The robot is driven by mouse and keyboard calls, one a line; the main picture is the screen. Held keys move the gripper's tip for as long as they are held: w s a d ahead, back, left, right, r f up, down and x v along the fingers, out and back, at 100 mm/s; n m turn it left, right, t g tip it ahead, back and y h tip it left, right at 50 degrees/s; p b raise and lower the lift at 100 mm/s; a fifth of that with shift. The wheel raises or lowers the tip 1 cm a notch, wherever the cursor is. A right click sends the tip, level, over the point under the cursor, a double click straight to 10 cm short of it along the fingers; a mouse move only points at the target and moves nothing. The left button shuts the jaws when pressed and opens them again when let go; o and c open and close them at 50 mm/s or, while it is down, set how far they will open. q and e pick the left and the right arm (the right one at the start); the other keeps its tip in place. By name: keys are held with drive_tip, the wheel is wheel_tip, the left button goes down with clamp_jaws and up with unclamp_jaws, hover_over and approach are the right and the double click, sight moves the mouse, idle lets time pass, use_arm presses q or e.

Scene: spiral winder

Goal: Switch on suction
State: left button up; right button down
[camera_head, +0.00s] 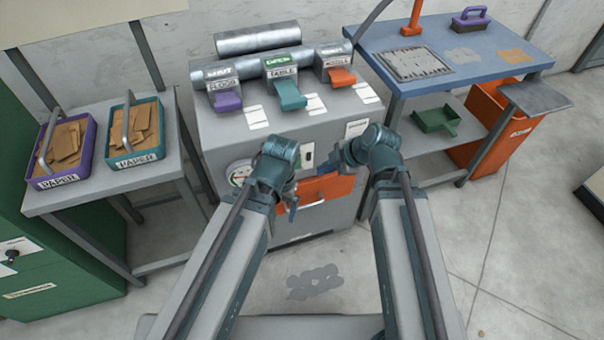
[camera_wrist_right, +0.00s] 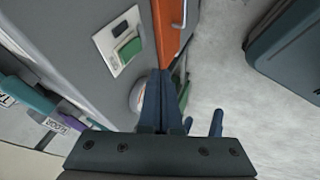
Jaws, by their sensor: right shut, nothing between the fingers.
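The suction unit is a grey cabinet (camera_head: 225,130) in the middle of the head view. A small white switch plate (camera_head: 307,155) is on its front, between my two wrists. In the right wrist view the plate carries a green rocker (camera_wrist_right: 128,50), up and left of the fingers; I cannot tell its setting. My right gripper (camera_head: 323,186) is shut and empty, in front of the orange front panel. Its closed fingers also show in the right wrist view (camera_wrist_right: 162,105), apart from the rocker. My left gripper (camera_head: 291,207) is low at the panel's left; its jaw opening is unclear.
A round gauge (camera_head: 238,172) is partly behind my left wrist. Purple (camera_head: 228,101), teal (camera_head: 287,95) and orange (camera_head: 342,77) gate handles sit on top. Paper bins stand on the left table (camera_head: 95,195). A blue workbench (camera_head: 440,35) and orange bin (camera_head: 490,125) are at right.

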drive_tip(key=w+a+f+b, duration=0.6)
drive_tip(key=w+f+b, duration=0.1)
drive_tip(key=f+b, duration=0.1)
drive_tip(key=shift+f+b, duration=0.35)
idle(0.4)
drive_tip(key=shift+w+a+f, duration=0.15)
drive_tip(key=shift+w, duration=0.1)
drive_tip(key=shift+r, duration=0.2)
